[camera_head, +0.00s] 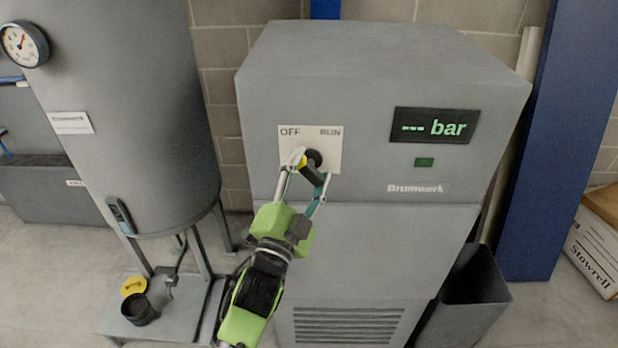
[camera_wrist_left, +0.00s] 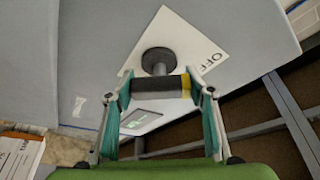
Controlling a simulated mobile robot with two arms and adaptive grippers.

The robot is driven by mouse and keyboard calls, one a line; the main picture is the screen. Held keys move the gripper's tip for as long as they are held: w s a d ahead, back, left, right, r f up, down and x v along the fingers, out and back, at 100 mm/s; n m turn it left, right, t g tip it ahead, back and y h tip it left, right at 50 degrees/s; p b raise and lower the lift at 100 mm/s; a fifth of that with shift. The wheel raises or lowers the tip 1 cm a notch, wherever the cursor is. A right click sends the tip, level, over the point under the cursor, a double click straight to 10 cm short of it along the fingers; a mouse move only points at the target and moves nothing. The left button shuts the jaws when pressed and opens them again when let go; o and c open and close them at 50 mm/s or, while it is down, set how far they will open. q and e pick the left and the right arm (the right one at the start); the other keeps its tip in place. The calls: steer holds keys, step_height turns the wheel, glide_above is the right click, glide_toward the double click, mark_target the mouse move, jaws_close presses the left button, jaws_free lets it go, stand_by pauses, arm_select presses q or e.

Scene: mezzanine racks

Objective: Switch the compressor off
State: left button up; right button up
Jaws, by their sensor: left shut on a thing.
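The grey compressor cabinet (camera_head: 375,90) has a white plate (camera_head: 330,140) marked OFF on the left and RUN on the right. On the plate is a dark rotary switch (camera_head: 314,158) with a bar handle and a yellow end. The yellow end points up and left, towards OFF. My left gripper (camera_head: 307,174) is shut on the switch handle, a finger at each end. In the left wrist view the handle (camera_wrist_left: 160,88) lies between the fingertips, its yellow band on the OFF side. The display (camera_head: 435,126) reads "--- bar". My right gripper is not in view.
A grey tank (camera_head: 130,120) with a gauge (camera_head: 23,43) stands at left. Below it, a black cup (camera_head: 139,309) and a yellow disc (camera_head: 133,286) sit on a low platform. A dark bin (camera_head: 467,300), blue post (camera_head: 560,140) and carton (camera_head: 594,252) are at right.

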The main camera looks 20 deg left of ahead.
arm_select(q)
steer(key=shift+n, duration=0.3)
steer(key=o, duration=1.1)
steer(key=v, duration=1.2)
steer(key=shift+f, duration=0.1)
